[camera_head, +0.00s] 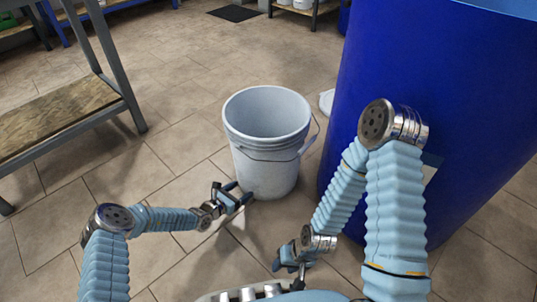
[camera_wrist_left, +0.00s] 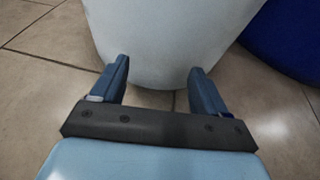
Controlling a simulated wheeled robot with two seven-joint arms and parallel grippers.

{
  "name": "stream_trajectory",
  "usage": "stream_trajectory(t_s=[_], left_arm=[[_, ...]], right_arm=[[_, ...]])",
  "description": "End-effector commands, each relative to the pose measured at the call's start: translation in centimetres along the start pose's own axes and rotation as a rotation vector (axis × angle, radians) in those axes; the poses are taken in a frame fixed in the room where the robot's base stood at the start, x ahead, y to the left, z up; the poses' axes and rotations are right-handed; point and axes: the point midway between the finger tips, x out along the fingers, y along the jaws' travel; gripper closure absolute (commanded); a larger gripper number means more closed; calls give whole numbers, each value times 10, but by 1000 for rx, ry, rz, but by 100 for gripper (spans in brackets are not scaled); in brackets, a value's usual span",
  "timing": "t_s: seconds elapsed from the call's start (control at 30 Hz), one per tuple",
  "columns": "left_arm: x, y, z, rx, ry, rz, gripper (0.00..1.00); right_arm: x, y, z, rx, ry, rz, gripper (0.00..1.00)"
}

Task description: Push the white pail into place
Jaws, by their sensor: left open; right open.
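The white pail (camera_head: 262,165) stands upright and open on the tiled floor, just left of the big blue drum (camera_head: 455,90). Its wire handle hangs on its right side. My left gripper (camera_head: 242,193) is open at the pail's lower left front. In the left wrist view the pail's wall (camera_wrist_left: 160,40) fills the top middle, right at the tips of the open left gripper (camera_wrist_left: 160,80). I cannot tell whether the fingertips touch it. My right gripper (camera_head: 286,266) is low in front, between the pail and my body, with nothing seen in it.
The blue drum also shows in the left wrist view (camera_wrist_left: 295,35). A metal shelf with a wooden board (camera_head: 60,115) stands at the left. A white round object (camera_head: 327,100) lies behind the pail, beside the drum. A dark mat (camera_head: 234,13) lies far back.

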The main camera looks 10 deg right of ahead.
Motion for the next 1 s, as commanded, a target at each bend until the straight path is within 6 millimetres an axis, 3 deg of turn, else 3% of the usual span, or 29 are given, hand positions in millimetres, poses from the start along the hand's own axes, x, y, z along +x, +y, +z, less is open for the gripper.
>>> stream_trajectory(t_s=[0.2, 0.57, 1.0], left_arm=[[12, 0, 3, 0, 0, 0, 26], [13, 0, 4, -1, -1, 0, 26], [45, -1, 14, 1, -1, -1, 26]], right_arm=[[6, 2, 0, 0, 1, 0, 57], [6, 2, 0, 0, 1, 0, 57], [6, 2, 0, 0, 1, 0, 57]])
